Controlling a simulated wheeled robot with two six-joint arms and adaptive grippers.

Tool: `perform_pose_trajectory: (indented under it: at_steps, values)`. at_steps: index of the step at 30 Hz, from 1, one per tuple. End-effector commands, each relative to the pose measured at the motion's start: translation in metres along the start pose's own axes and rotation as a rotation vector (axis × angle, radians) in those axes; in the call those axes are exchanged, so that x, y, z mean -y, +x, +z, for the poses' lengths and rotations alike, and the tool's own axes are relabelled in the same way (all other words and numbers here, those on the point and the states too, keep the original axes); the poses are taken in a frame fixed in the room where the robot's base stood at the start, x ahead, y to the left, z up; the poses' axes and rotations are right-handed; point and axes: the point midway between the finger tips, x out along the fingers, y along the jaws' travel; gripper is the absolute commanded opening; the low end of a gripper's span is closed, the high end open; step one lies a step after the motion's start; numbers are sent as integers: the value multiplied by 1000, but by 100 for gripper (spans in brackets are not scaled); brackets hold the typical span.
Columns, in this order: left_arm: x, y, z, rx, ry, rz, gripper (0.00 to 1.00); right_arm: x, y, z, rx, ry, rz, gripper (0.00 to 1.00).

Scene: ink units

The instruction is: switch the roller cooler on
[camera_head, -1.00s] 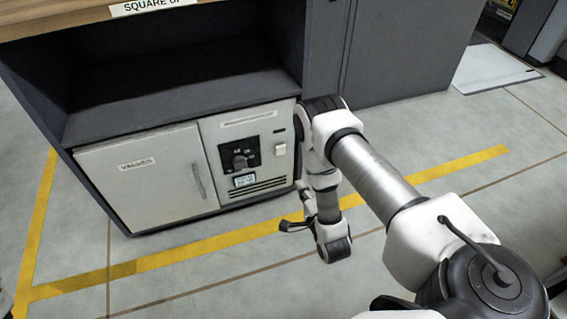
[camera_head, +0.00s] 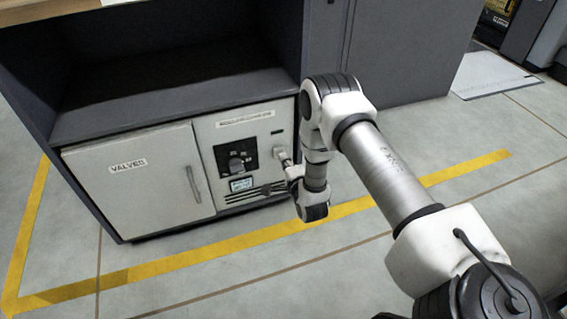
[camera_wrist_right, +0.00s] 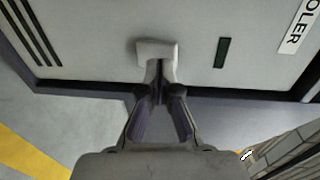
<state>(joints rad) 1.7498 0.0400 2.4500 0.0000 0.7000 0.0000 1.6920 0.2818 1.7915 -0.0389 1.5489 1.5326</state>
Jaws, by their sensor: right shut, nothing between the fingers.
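The roller cooler panel (camera_head: 235,128) is a pale front at the right of the low cabinet, with a label strip across its top. In the right wrist view, part of its label reads "OLER" (camera_wrist_right: 303,27). A white square switch (camera_wrist_right: 157,50) stands out from the panel. My right gripper (camera_wrist_right: 160,72) is shut and empty, its tips at the switch's near edge, overlapping it in the picture. I cannot tell whether they press it. In the head view the right gripper (camera_head: 285,160) partly covers the switch area. My left gripper is not in view.
A dark knob block (camera_head: 236,158) and a small lit display (camera_head: 241,184) sit left of the switch, above dark vent slots. A dark indicator window (camera_wrist_right: 221,52) is beside the switch. The valves door (camera_head: 135,180) is shut. The floor in front is clear.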

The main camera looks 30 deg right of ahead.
Motion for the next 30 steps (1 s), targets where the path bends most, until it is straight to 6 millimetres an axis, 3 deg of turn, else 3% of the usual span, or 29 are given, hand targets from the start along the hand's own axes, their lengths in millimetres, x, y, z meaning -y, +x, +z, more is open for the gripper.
perform_pose_trajectory:
  at_steps: [12,18,20,30]
  values:
    - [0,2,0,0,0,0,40,4,7,0,0,0,2,0]
    - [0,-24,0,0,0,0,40,20,15,0,0,1,103,0]
    - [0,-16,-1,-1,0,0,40,9,15,0,0,0,110,0]
    - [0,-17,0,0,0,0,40,12,16,0,1,0,107,0]
